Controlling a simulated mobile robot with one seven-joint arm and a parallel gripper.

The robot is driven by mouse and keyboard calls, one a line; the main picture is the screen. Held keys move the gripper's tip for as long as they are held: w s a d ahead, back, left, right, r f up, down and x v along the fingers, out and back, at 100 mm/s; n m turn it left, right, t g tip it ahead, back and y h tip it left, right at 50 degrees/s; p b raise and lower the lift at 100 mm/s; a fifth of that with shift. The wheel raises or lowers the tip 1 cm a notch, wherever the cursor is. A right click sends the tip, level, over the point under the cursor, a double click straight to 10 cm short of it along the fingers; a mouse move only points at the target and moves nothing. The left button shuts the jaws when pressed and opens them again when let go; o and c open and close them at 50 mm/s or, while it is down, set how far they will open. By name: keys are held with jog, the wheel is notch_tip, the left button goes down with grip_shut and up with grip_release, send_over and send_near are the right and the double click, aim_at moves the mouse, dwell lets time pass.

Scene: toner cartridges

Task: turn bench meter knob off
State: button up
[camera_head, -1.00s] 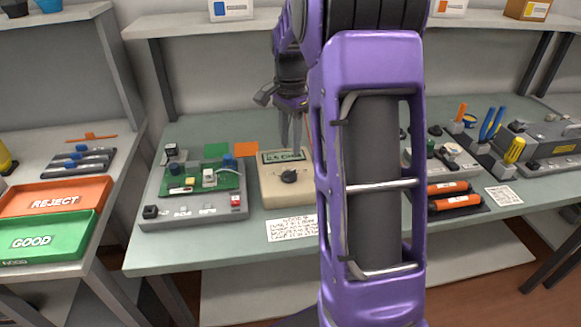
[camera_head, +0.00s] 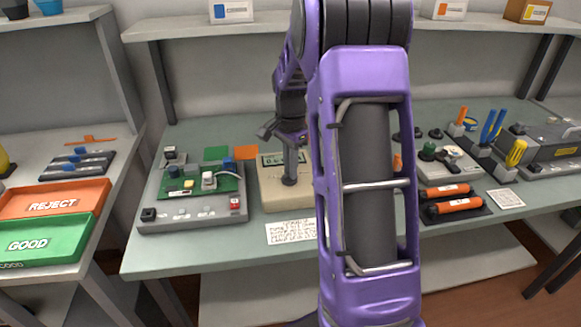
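The knob's pointer is hidden, and part of the display is covered.
A grey fixture with a green circuit board (camera_head: 200,183) stands just left of the meter. A printed card (camera_head: 290,231) lies in front. Orange cartridges (camera_head: 455,205) lie right of my arm. A shelf (camera_head: 190,32) runs above the bench.

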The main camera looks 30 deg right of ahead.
grip_shut()
jog(key=shift+n, duration=0.4)
jog(key=n+p, duration=0.2)
jog(key=n, duration=0.2)
jog(key=shift+w+r+n, duration=0.1)
jog(key=shift+n, duration=0.2)
jog(key=n+p, duration=0.1)
jog(key=n, duration=0.5)
jog(key=shift+w+a, duration=0.1)
jog(key=shift+a, duration=0.05)
jog(key=n+p, duration=0.2)
jog(key=n, duration=0.4)
jog(key=shift+a+n, duration=0.1)
jog(key=shift+n, duration=0.3)
jog(key=n+p, duration=0.1)
jog(key=n, duration=0.4)
jog(key=shift+a+n+p, duration=0.1)
jog(key=shift+n+p, duration=0.2)
jog(key=o, duration=0.6)
grip_release()
jog(key=shift+c, duration=0.2)
